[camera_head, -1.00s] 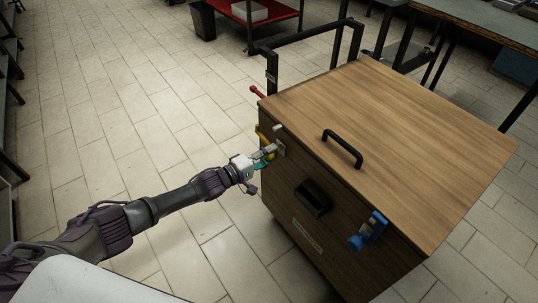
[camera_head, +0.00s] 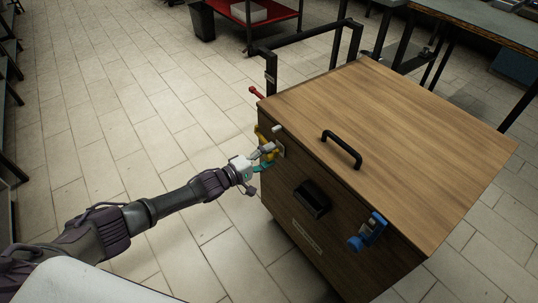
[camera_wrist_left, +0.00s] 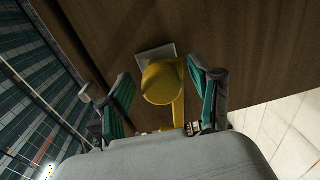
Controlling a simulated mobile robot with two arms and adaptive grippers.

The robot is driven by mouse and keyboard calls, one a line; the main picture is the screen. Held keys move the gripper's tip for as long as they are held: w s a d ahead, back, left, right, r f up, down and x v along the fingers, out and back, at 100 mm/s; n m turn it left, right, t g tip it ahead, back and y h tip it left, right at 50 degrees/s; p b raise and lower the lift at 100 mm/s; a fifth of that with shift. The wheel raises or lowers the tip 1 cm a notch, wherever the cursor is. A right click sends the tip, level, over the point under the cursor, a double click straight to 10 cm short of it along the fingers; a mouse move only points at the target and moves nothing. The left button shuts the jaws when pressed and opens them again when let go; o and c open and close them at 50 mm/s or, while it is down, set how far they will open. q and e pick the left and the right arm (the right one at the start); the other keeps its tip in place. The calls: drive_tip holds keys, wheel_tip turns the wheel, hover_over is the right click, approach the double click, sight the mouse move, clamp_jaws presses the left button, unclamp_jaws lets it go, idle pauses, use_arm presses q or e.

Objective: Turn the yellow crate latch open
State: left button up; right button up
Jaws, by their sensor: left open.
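The yellow latch (camera_head: 262,138) is on the front face of the wooden crate (camera_head: 390,135), near its left corner. In the left wrist view the yellow latch (camera_wrist_left: 162,84) has a round knob and an arm reaching toward my gripper's palm, with a grey plate (camera_wrist_left: 156,56) behind it. My left gripper (camera_head: 266,158) is at the latch, partly covering it. In the left wrist view its two teal-padded fingers (camera_wrist_left: 163,98) are open, one on each side of the latch. Gaps show beside the knob. My right gripper is not in view.
A blue latch (camera_head: 370,232) sits on the crate's front right, a red latch (camera_head: 257,91) by its far left corner. A black handle (camera_head: 342,149) is on the lid. A black rail (camera_head: 310,42) stands behind. The tiled floor (camera_head: 130,110) at left is clear.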

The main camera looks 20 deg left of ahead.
use_arm(q)
drive_tip(key=v, duration=1.1)
drive_tip(key=shift+s+a, duration=0.2)
drive_tip(key=shift+a, duration=0.05)
drive_tip(key=shift+f, duration=0.1)
drive_tip(key=s+d+f+m+g+y, duration=0.2)
drive_tip(key=s+f+m+g+y, duration=0.15)
drive_tip(key=s+f, duration=0.65)
drive_tip(key=s+d+f+m+g+y, duration=0.25)
drive_tip(key=s+f+m+y, duration=0.3)
drive_tip(key=f, duration=0.85)
drive_tip(key=s+a+f+m+g+y, duration=0.1)
drive_tip(key=s+f+m+g, duration=0.35)
drive_tip(key=s, duration=1.25)
drive_tip(key=s+a+r+g+p, duration=0.1)
drive_tip(key=s+a+g+p, duration=0.1)
drive_tip(key=s+p, duration=1.2)
drive_tip(key=shift+a+n, duration=0.35)
drive_tip(key=shift+a, duration=0.1)
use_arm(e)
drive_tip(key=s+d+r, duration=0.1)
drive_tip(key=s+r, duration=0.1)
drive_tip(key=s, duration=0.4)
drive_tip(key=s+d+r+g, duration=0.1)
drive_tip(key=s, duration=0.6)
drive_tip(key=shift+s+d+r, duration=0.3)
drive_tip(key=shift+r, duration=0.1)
